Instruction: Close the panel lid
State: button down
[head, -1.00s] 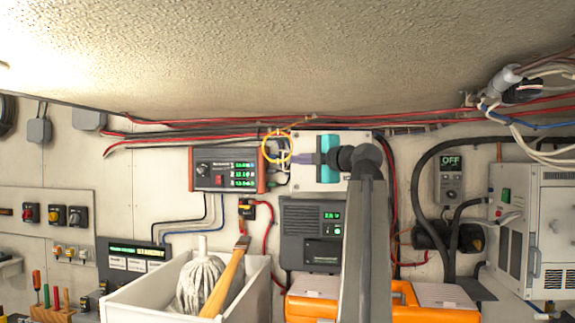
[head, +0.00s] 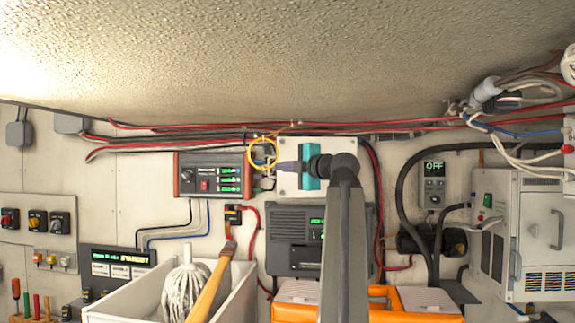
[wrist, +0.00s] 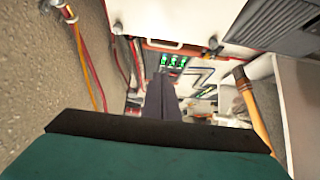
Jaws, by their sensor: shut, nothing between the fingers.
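A white square panel (head: 300,147) is on the back wall, right of the red and black meter box. I take it for the lid; whether it stands open or is flush I cannot tell. In the wrist view the white panel (wrist: 185,12) fills the top, with a pale handle-like bar along its lower edge. My gripper (head: 279,167) is in front of the panel in the head view, teal body with dark fingers pointing left. Its fingers are together and empty, and also show in the wrist view (wrist: 163,78). My arm covers part of the panel's right side.
The meter box (head: 212,176) with green digits is left of the panel. A yellow loop (head: 264,153) hangs near my fingertips. Red and black cables run above. A grey unit (head: 290,225), an orange case (head: 385,310) and a white bin with a mop (head: 130,305) are below.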

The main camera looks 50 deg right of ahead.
jog(key=w+d+p, duration=0.4)
jog(key=w+d, duration=0.1)
jog(key=w, duration=0.3)
jog(key=shift+p, duration=0.35)
jog(key=shift+d, duration=0.1)
